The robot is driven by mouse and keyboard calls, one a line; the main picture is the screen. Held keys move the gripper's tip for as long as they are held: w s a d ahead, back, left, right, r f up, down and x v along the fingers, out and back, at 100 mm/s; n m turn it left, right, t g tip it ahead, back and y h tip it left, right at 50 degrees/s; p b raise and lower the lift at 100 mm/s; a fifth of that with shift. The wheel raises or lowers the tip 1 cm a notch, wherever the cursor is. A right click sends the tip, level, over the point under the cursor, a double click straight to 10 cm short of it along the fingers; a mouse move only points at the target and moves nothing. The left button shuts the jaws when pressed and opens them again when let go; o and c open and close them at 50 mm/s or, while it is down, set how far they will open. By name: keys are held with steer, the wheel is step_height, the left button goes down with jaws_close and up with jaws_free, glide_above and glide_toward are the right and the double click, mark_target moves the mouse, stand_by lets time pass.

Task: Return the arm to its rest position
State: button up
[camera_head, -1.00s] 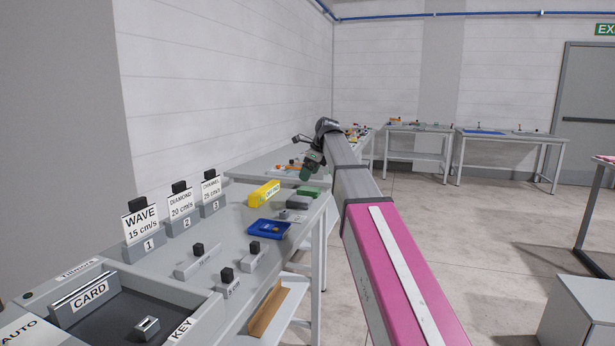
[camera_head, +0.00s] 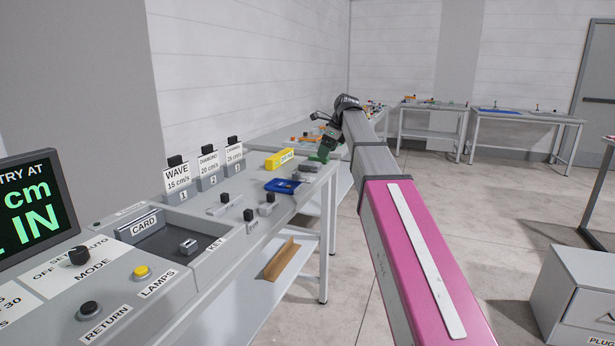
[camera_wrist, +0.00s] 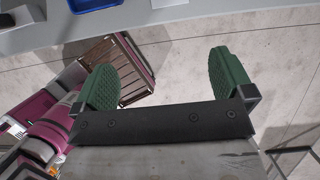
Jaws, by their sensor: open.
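My arm (camera_head: 415,235), with a pink link and a grey link, stretches away over the floor to the right of the console bench in the head view. My gripper (camera_head: 322,151) is at its far end, small and partly hidden by the wrist, near the bench's far end. In the wrist view my gripper (camera_wrist: 165,75) shows two green ridged fingers spread wide apart. Nothing is between them but a view of the floor.
The bench carries card holders (camera_head: 207,168), a yellow block (camera_head: 279,159), a blue tray (camera_head: 282,186) and a screen (camera_head: 30,207). A grey cabinet (camera_head: 580,295) stands at the right. Floor (camera_head: 480,215) is open between. The wrist view shows a brown slatted object (camera_wrist: 115,65).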

steer(key=s+d+f+n+h, duration=0.1)
steer(key=s+d+f+n, duration=0.15)
steer(key=f, duration=0.55)
steer(key=s+d+f+n, duration=0.1)
steer(key=s+f+n, duration=0.3)
steer(key=f, duration=0.5)
steer(key=s+d+f+n+h, duration=0.1)
steer(key=s+d+f+n, duration=0.15)
steer(key=f, duration=0.55)
steer(key=s+d+f+n+h, duration=0.1)
steer(key=s+d+f+n, duration=0.1)
steer(key=s+f+n, duration=0.4)
steer(key=s+d+f+n+g+h, duration=0.1)
steer(key=s+d+f+n, duration=0.2)
steer(key=s+f+n, duration=0.4)
steer(key=s+f, duration=0.6)
steer(key=shift+d+f+g, duration=0.2)
steer(key=shift+f+g, duration=0.05)
steer(key=shift+g, duration=0.05)
